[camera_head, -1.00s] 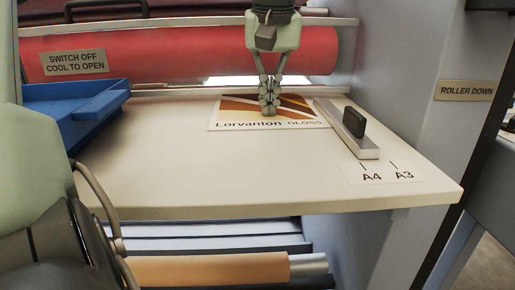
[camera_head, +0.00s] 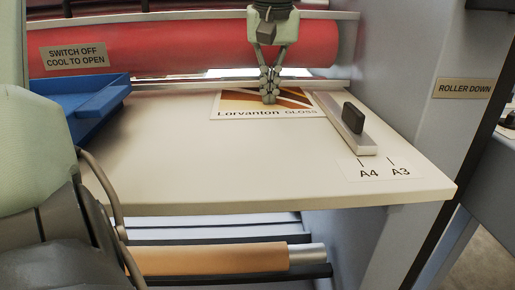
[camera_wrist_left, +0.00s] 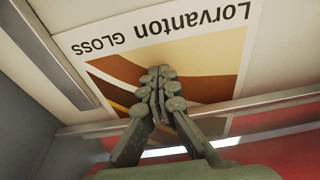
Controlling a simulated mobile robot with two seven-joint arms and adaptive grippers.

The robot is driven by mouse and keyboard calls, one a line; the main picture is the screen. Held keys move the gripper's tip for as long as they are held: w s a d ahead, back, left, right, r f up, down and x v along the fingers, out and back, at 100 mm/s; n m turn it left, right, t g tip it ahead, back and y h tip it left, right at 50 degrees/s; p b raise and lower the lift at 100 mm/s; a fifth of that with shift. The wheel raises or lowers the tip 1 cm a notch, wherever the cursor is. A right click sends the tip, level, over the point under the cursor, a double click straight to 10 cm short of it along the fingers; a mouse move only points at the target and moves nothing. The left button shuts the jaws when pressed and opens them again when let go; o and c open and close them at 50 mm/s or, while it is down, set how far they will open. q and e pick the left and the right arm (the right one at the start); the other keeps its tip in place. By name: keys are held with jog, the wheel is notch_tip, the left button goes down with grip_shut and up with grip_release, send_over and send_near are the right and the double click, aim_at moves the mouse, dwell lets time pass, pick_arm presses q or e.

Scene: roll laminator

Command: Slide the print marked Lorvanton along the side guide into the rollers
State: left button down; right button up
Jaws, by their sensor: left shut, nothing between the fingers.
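The Lorvanton print (camera_head: 228,106), with brown and orange bands and the words "Lorvanton GLOSS", lies flat on the cream feed table. Its right edge runs close beside the side guide (camera_head: 340,118); a narrow gap shows in the wrist view between the guide (camera_wrist_left: 48,52) and the print (camera_wrist_left: 205,55). Its far end is at the strip before the red roller (camera_head: 170,48). My left gripper (camera_head: 270,98) is shut, empty, pointing down with its fingertips (camera_wrist_left: 160,85) on or just above the print. They hide part of it. My right gripper is not seen.
The guide has a black knob (camera_head: 353,117), with A4 and A3 marks on the table (camera_head: 200,165). A blue tray (camera_head: 95,103) sits at the table's left. A machine side wall (camera_head: 400,60) stands at right. The table's front is clear.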

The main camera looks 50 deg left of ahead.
pick_arm(q)
jog(key=shift+w+a+f, duration=0.1)
jog(key=shift+w, duration=0.15)
jog(key=shift+a, duration=0.1)
jog(key=shift+r, duration=1.05)
jog(key=shift+w+a+v, duration=0.1)
jog(key=shift+a+v, duration=0.05)
jog(key=shift+v, duration=0.65)
jog(key=shift+w+a+v, duration=0.1)
jog(key=shift+w+v, duration=0.05)
jog(key=shift+v, duration=0.7)
jog(key=shift+w+a+v, duration=0.1)
jog(key=shift+a+v, duration=0.05)
jog(key=shift+v, duration=0.65)
jog(key=shift+r, duration=0.1)
